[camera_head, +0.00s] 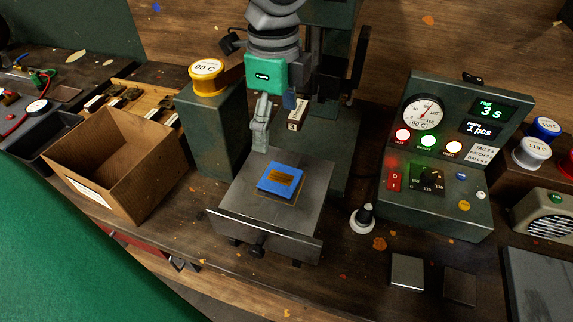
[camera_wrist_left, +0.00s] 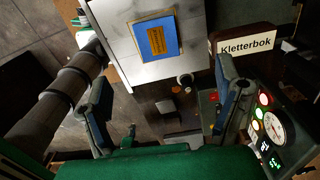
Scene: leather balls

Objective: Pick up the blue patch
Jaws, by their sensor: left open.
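The blue patch (camera_head: 266,189) lies flat on a grey metal plate (camera_head: 310,192) at the middle of the bench. It is square with a brown printed label, and a brown edge shows beneath it. In the left wrist view the patch (camera_wrist_left: 146,42) is at the top, on the pale plate (camera_wrist_left: 191,58). My left gripper (camera_head: 273,135) hangs above the back of the plate, open and empty, apart from the patch. In the left wrist view its two fingers (camera_wrist_left: 163,80) stand wide apart. My right gripper is not in view.
A cardboard box (camera_head: 120,165) stands left of the plate, with a green block carrying a yellow spool (camera_head: 207,78) behind. A control box (camera_head: 440,150) with lit lamps stands to the right. A small black-and-white knob (camera_head: 363,217) is right of the plate.

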